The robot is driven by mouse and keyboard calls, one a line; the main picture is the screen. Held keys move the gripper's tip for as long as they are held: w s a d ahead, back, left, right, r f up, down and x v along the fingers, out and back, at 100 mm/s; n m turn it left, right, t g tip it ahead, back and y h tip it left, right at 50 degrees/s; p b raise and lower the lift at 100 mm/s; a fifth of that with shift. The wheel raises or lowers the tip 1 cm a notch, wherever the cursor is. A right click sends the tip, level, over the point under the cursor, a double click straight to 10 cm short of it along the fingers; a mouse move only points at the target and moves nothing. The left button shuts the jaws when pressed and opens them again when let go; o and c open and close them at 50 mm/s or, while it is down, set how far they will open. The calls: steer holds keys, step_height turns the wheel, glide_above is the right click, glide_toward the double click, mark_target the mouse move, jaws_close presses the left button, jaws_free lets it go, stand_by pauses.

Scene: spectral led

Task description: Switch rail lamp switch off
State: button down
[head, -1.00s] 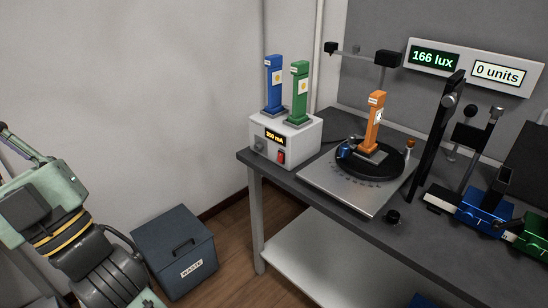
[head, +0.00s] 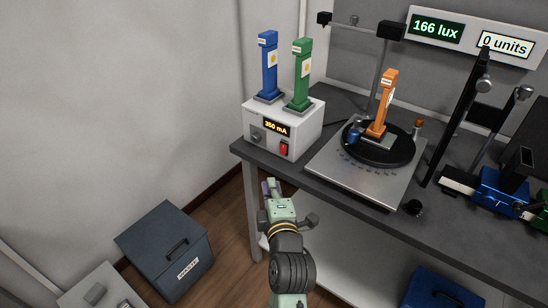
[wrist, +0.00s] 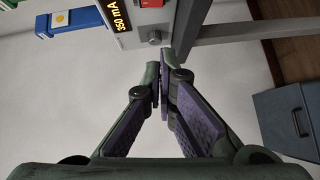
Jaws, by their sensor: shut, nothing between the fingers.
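A white supply box (head: 300,143) with a lit 350 mA display (head: 276,128) stands on the bench's left end. Its front has a red rocker switch (head: 284,148) and a grey knob (head: 257,136). No label naming the rail lamp is readable, so I cannot tell whether this rocker is its switch. My gripper (head: 269,187) is below and in front of the box, apart from it. In the wrist view my fingertips (wrist: 162,72) are together and empty, near the knob (wrist: 154,37). The red rocker (wrist: 150,3) is cut by the top edge.
Blue (head: 268,65) and green (head: 302,75) lamp posts stand on the box. An orange post (head: 384,105) stands on a black turntable (head: 352,158) to the right. A wall panel (head: 480,38) reads 166 lux and 0 units. A waste bin (head: 145,248) stands on the floor.

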steer(key=shift+w+b, duration=1.35)
steer(key=shift+b, duration=1.25)
glide_above(275, 169)
steer(key=s+a, duration=0.2)
steer(key=s, duration=0.1)
steer(key=shift+w+d+f+p, duration=0.15)
steer(key=shift+w+d+f, duration=0.2)
steer(key=shift+w, duration=0.15)
steer(key=shift+w+d+f+p, duration=0.1)
steer(key=shift+w+d+f, duration=0.15)
steer(key=shift+w, duration=0.3)
steer(key=shift+w+d+f+p, duration=0.15)
steer(key=shift+w+d+f, duration=0.1)
steer(key=shift+w+d, duration=0.2)
